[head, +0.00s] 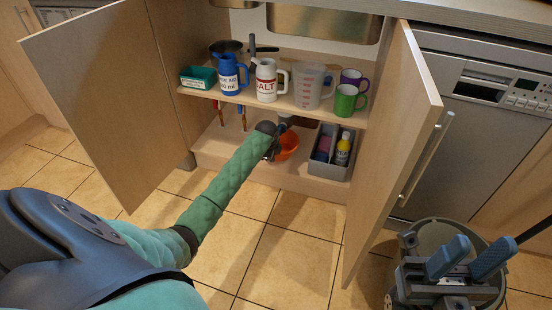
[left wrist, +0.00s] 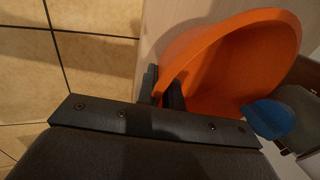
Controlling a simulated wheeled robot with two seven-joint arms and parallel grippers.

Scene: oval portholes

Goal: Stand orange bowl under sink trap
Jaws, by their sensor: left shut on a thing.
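The orange bowl (head: 288,146) is low inside the open sink cabinet, below the shelf; it fills much of the left wrist view (left wrist: 235,60). My left gripper (head: 272,150) reaches in from the front and is shut on the bowl's near rim, which passes between its dark fingers (left wrist: 163,88). I cannot tell whether the bowl touches the cabinet floor. A blue rounded part (left wrist: 268,118) overlaps the bowl's edge in the left wrist view, possibly part of the sink trap. In the head view the trap is mostly hidden by shelf and arm.
The shelf (head: 225,98) above carries a pan, blue and white jugs, a measuring jug, mugs and a green tub. A grey caddy (head: 323,160) with a yellow bottle (head: 343,150) stands right of the bowl. Open doors (head: 110,95) (head: 395,140) flank the cabinet. Cabinet floor (head: 215,143) at left is mostly clear.

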